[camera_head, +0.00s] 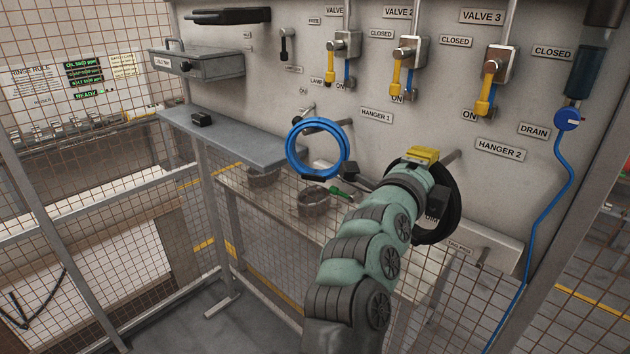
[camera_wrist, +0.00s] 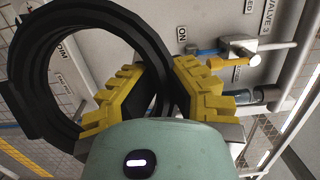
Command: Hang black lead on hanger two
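The black lead (camera_head: 453,213) is a coiled ring at the right of my gripper in the head view, partly hidden by my wrist. My gripper (camera_head: 423,155) has yellow fingers and sits close to the wall, just left of the hanger two peg (camera_head: 449,156). The HANGER 2 label (camera_head: 500,149) is right of that peg. In the wrist view the black lead (camera_wrist: 73,20) is a large loop whose strands pass between the yellow fingers of my gripper (camera_wrist: 160,90), which is closed on them. I cannot tell whether the loop is around the peg.
A blue coil (camera_head: 293,158) hangs at hanger one, left of my gripper. Valves with yellow handles (camera_head: 486,97) line the wall above. A grey shelf (camera_head: 235,143) juts out at the left. A blue hose (camera_head: 549,205) runs down the right side.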

